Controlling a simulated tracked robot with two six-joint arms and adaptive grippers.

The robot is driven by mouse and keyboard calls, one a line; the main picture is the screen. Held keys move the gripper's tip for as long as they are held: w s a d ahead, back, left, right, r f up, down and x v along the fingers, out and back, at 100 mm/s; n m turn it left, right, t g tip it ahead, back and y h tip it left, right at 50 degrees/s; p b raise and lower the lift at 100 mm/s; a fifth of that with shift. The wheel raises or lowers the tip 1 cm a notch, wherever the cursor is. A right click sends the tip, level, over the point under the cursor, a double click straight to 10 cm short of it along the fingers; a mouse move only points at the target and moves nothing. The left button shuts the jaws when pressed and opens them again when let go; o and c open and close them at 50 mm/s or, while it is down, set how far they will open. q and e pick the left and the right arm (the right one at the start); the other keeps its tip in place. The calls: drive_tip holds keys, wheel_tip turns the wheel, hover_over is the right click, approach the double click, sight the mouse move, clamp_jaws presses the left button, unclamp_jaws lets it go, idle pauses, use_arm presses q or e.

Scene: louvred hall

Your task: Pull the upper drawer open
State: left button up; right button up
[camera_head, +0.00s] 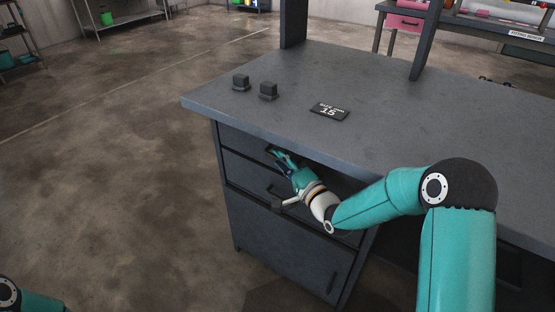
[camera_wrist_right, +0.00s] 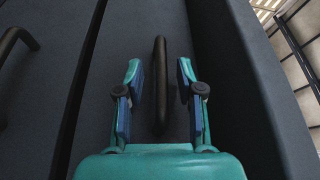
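The upper drawer (camera_head: 237,142) is the top dark grey front under the worktop, and it looks closed. Its black bar handle (camera_wrist_right: 161,75) runs up the middle of the right wrist view. My right gripper (camera_head: 279,155) is at this handle. In the right wrist view my right gripper (camera_wrist_right: 158,80) is open, with one blue-padded finger on each side of the bar and a gap on both sides. The lower drawer's handle (camera_wrist_right: 18,42) shows at the left of that view. Only a piece of my left arm shows at the bottom left of the head view; its gripper is out of view.
The grey worktop (camera_head: 400,120) overhangs the drawers. Two small dark blocks (camera_head: 241,83) and a dark label plate (camera_head: 329,111) lie on it. A cupboard door (camera_head: 280,240) is below the drawers. The floor to the left is clear.

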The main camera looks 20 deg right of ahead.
drive_tip(key=shift+w+a, duration=0.1)
drive_tip(key=shift+w, duration=0.2)
clamp_jaws()
